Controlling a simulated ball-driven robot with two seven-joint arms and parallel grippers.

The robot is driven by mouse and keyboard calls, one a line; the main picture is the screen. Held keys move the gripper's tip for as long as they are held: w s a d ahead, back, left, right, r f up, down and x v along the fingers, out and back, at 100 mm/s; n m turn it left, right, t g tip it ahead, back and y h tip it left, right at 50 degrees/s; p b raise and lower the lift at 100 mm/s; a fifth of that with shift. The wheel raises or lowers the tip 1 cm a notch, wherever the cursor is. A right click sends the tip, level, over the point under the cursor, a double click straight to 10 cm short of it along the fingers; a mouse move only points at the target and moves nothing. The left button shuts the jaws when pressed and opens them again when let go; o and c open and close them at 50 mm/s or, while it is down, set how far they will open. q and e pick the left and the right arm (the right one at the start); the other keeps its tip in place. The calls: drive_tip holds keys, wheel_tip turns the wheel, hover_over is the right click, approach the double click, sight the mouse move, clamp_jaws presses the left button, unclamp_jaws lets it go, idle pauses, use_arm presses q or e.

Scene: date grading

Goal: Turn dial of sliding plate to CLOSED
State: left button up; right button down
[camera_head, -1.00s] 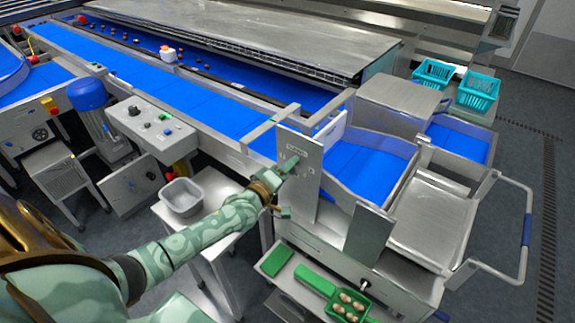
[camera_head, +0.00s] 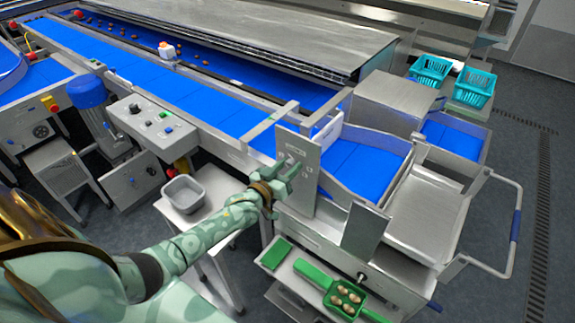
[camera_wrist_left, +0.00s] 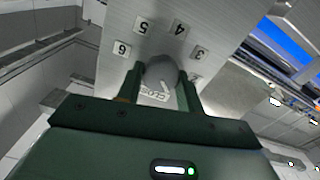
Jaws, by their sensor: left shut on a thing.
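The sliding plate (camera_head: 304,192) is an upright grey metal panel at the end of the blue conveyor. My left gripper (camera_head: 287,169) is against its front face, hiding the dial in the head view. In the left wrist view, the rounded grey dial (camera_wrist_left: 160,70) sits between the two green fingertips, and my left gripper (camera_wrist_left: 160,82) is shut on it. Number labels, including 6, 5, 4 and 3, surround the dial on the plate (camera_wrist_left: 190,15). My right gripper is out of view.
A grey bin (camera_head: 183,194) stands on a small table left of my forearm. Below the plate, a green scoop (camera_head: 345,298) holds several dates. A second upright metal panel (camera_head: 363,232) stands to the right. Two teal baskets (camera_head: 473,88) sit at the back right.

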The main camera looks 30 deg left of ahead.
use_arm(q)
drive_tip(key=m, duration=0.4)
drive_tip(key=shift+d+f+m, duration=0.1)
drive_tip(key=shift+f+m, duration=0.05)
drive_tip(key=shift+m, duration=0.15)
drive_tip(key=m, duration=0.4)
drive_tip(key=shift+s+d+f+m, duration=0.1)
drive_tip(key=shift+m, duration=0.3)
drive_tip(key=o, duration=1)
drive_tip(key=s, duration=0.5)
drive_tip(key=s+a, duration=0.1)
drive_tip(key=s, duration=1)
drive_tip(key=shift+s+a+p, duration=0.1)
drive_tip(key=shift+a+p, duration=0.05)
drive_tip(key=shift+p, duration=0.2)
